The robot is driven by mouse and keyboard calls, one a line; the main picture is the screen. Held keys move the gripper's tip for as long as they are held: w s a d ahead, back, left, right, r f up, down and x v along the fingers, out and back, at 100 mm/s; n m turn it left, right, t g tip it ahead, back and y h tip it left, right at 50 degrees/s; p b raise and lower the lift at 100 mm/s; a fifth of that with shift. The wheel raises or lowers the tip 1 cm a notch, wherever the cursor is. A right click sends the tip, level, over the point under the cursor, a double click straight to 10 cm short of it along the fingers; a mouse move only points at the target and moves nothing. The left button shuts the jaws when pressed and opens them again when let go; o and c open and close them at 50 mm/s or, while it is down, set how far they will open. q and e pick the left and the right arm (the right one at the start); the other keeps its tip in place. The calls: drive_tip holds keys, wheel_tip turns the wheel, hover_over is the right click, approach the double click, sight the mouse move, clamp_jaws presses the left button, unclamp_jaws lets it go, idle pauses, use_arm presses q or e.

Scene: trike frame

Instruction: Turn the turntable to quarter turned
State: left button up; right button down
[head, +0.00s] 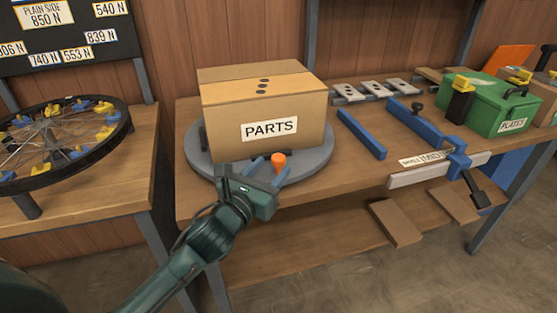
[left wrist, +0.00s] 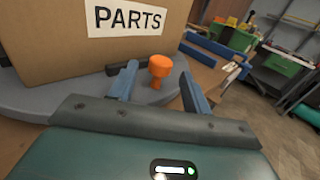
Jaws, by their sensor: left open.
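The grey round turntable (head: 313,160) sits on the workbench and carries a cardboard box labelled PARTS (head: 228,116). An orange knob (head: 278,160) stands up from the turntable near its front edge, in front of the box. My left gripper (head: 273,178) is open at the turntable's front. In the left wrist view, the orange knob (left wrist: 160,68) shows between and slightly beyond the two blue fingers of my left gripper (left wrist: 155,88). The fingers appear apart from it. The turntable (left wrist: 35,100) and box (left wrist: 80,45) fill the left of that view. My right gripper is not in view.
Right of the turntable lie a blue bar (head: 361,134), metal plates (head: 375,90), a blue clamp (head: 455,160) and a green PLATES box (head: 500,100). A spoked wheel (head: 60,140) is on the left table. A lower shelf (head: 300,240) lies beneath the bench.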

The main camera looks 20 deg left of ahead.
sight(275, 165)
use_arm(q)
drive_tip(key=shift+w+d, duration=0.25)
drive_tip(key=shift+w, duration=0.8)
drive_tip(key=shift+w+d, duration=0.2)
drive_tip(key=shift+w, duration=0.85)
clamp_jaws()
